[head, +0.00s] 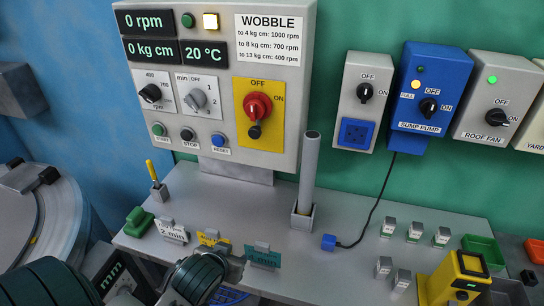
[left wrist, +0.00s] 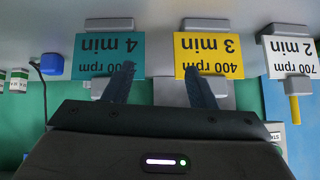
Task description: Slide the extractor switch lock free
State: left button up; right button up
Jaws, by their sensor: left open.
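A red rotary switch (head: 257,106) sits on a yellow plate (head: 273,139) marked OFF and ON, on the grey control panel. A small dark piece (head: 254,131) sits at the lower edge of the red knob; it may be the lock, but its shape is too small to tell. In the left wrist view my left gripper (left wrist: 160,80) is open and empty, its fingers in front of a teal card (left wrist: 106,62) and a yellow card (left wrist: 215,66). In the head view my left wrist is low, in front of the bench and well below the switch. My right gripper is out of view.
A grey post (head: 309,165) stands upright on the bench right of the panel. The cards stand along the bench's front edge, beside a white card (head: 173,232) and a green block (head: 138,221). Switch boxes, including the blue sump pump box (head: 425,88), hang at right.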

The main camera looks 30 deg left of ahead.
pick_arm(q)
jog(key=w+a+r+n+t+y, duration=0.15)
jog(key=w+r+t, duration=0.25)
jog(key=w+r, duration=0.4)
jog(key=n+t, duration=0.3)
jog(key=t, duration=0.2)
send_near(254, 135)
jog(key=p+x, duration=0.3)
jog(key=x, duration=0.7)
jog(key=shift+w+a+p, duration=0.1)
jog(key=shift+w+p, duration=0.15)
jog(key=shift+p, duration=0.15)
